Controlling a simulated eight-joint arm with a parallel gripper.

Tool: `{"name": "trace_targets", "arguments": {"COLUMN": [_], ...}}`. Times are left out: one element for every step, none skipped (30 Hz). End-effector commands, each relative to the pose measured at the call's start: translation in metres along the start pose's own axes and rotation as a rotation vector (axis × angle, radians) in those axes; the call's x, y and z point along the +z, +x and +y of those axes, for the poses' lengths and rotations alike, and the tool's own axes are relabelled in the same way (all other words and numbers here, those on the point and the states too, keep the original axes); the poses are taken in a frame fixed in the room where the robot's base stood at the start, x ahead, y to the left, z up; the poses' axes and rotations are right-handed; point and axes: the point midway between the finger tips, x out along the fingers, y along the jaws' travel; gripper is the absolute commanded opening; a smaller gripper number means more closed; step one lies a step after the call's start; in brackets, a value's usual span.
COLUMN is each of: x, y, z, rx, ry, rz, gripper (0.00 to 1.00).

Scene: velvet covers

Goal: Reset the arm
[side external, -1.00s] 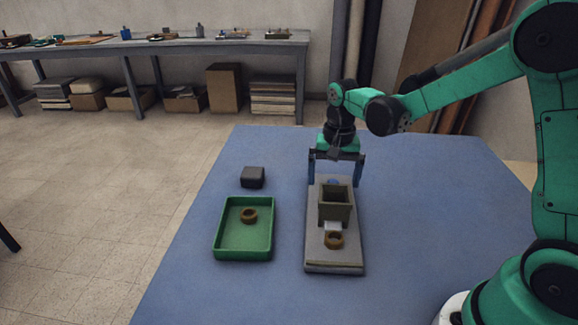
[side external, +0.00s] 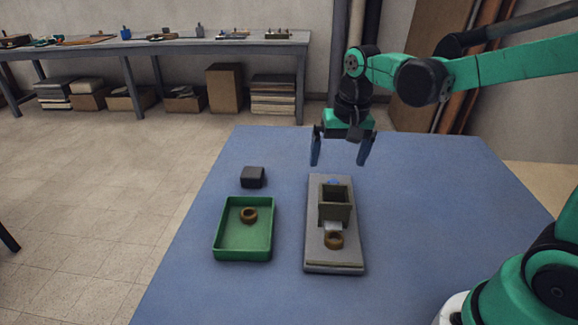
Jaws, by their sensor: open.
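My gripper (side external: 340,152) is open and empty, with its two blue fingers spread and pointing down. It hangs above the far part of the blue table, over the far end of a grey board. The grey board (side external: 318,258) lies flat on the table and carries an olive square open box (side external: 336,207) and a brown ring (side external: 334,240). A small blue thing shows partly behind the box. A green tray (side external: 232,236) to the left holds another brown ring (side external: 249,215). A dark grey block (side external: 253,177) sits behind the tray.
The blue table (side external: 430,200) is bare to the right of the board and along its far edge. A grey workbench (side external: 170,48) with small objects stands along the back wall, with boxes beneath it.

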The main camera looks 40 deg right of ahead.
Motion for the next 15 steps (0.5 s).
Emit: {"name": "trace_targets", "arguments": {"x": [0.011, 0.016, 0.023, 0.028, 0.033, 0.040, 0.044, 0.049, 0.054, 0.057, 0.061, 0.064, 0.067, 0.068, 0.070], "y": [-0.008, -0.012, -0.016, -0.019, -0.021, -0.024, -0.025, -0.026, -0.027, -0.027, -0.027, -0.027, -0.027, -0.026, -0.026], "z": [0.000, -0.001, -0.001, -0.001, -0.001, -0.001, -0.001, 0.000, 0.000, 0.000, 0.000, 0.000, 0.001, 0.001, 0.001], "rx": [-0.024, -0.038, -0.056, -0.069, -0.081, -0.095, -0.105, -0.114, -0.124, -0.130, -0.136, -0.142, -0.146, -0.149, -0.152], "ry": [-0.065, -0.105, -0.158, -0.198, -0.237, -0.286, -0.323, -0.358, -0.400, -0.429, -0.457, -0.488, -0.507, -0.525, -0.543], "rz": [0.043, 0.072, 0.111, 0.141, 0.170, 0.208, 0.237, 0.265, 0.299, 0.323, 0.346, 0.373, 0.389, 0.405, 0.421], "gripper": [1.00, 1.00, 1.00, 1.00, 1.00, 1.00, 1.00, 1.00, 1.00, 1.00, 1.00, 1.00, 1.00, 1.00, 1.00]}}
